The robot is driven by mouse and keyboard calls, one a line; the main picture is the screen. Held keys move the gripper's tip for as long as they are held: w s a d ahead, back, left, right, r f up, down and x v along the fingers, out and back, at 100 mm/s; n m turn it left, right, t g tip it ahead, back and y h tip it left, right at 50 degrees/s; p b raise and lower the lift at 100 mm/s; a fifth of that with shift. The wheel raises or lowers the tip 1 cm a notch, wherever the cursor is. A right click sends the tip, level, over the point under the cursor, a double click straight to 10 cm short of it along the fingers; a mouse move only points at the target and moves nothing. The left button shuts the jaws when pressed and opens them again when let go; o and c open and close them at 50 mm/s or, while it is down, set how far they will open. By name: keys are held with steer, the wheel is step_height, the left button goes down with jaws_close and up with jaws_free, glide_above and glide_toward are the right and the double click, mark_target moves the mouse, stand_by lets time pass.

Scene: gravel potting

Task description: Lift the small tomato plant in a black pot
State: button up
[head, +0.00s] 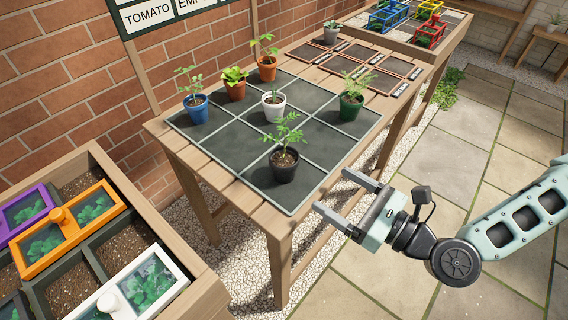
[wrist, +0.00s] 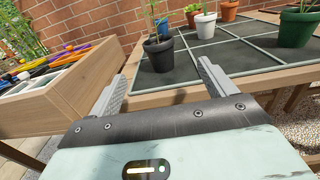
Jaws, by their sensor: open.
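The small tomato plant in a black pot (head: 284,165) stands upright near the front edge of the dark gridded mat (head: 322,156) on the wooden table.
Blue (head: 196,109), white (head: 274,106) and green (head: 351,107) pots, plus terracotta ones (head: 235,90), stand behind and beside the black pot. A wooden planter (head: 205,291) with coloured frames is at the lower left. A sign (head: 165,12) hangs behind. Paving at right is clear.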

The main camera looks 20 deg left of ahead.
mark_target(286, 159)
steer(key=p+x, duration=0.2)
steer(key=x, duration=1.3)
steer(key=shift+s+a+r, duration=0.1)
steer(key=shift+a+r, duration=0.05)
steer(key=shift+a, duration=0.15)
steer(key=c, duration=1.1)
